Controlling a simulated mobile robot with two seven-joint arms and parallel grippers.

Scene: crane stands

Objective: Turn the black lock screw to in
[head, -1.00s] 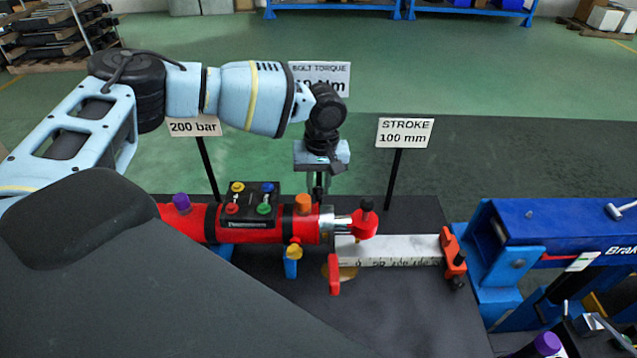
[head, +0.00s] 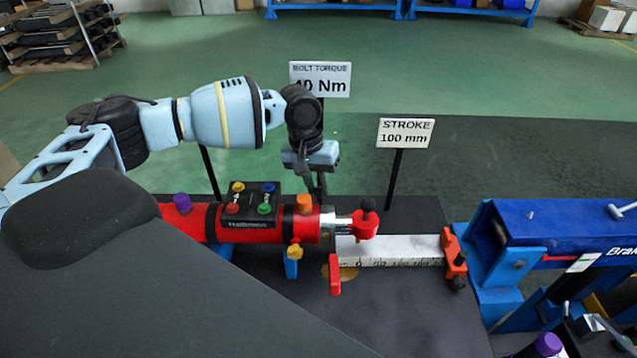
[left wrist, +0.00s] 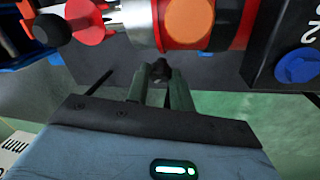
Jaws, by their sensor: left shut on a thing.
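My left gripper (head: 318,190) reaches down behind the red cylinder (head: 275,228). In the left wrist view its two fingers (left wrist: 161,80) are shut on a small black screw (left wrist: 160,68) close to the cylinder's orange-and-red end. I take this to be the black lock screw; in the head view it is hidden behind the cylinder. My right gripper is not in view.
A red clamp (head: 363,224) with a black knob sits at the rod end. A white scale (head: 395,249) runs right to an orange slider (head: 453,258). A control block (head: 250,203) stands left of the gripper. The stroke sign (head: 405,132) stands behind.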

